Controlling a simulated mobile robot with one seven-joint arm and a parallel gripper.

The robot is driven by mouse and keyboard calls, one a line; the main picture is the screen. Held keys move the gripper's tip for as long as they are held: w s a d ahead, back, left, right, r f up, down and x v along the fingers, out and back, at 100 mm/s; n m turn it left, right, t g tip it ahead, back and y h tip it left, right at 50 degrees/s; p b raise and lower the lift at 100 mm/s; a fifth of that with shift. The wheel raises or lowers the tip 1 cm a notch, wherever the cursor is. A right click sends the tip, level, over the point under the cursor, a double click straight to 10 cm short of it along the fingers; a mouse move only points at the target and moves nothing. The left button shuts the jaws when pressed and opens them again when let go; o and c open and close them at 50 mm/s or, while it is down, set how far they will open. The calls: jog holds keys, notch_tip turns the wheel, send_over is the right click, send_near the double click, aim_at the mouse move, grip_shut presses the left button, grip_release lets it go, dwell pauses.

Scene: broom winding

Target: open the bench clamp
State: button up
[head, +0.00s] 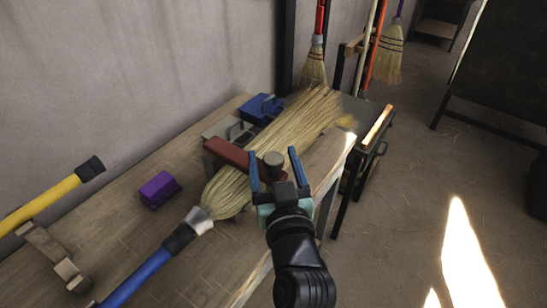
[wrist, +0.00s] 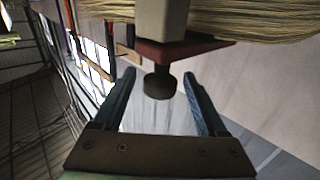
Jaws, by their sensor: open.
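The bench clamp (head: 228,154) is a dark red bar lying across the straw of a broom on the bench, with a round grey-brown knob (head: 273,160) at its near end. The broom (head: 228,190) has a blue handle and a silver collar. My gripper (head: 274,165) is open, its two blue fingers on either side of the knob in the head view. In the wrist view the knob (wrist: 159,84) hangs between the fingertips with gaps on both sides, and the red clamp (wrist: 185,52) shows behind it. I cannot see contact.
The wooden bench (head: 130,235) holds a purple block (head: 159,189), a blue box (head: 260,108) and a grey box (head: 228,129). A yellow handle (head: 45,205) rests at the left. Other brooms (head: 388,55) hang at the back. Open floor (head: 400,190) lies to the right.

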grip_shut()
dwell(0.4)
dwell(1.1)
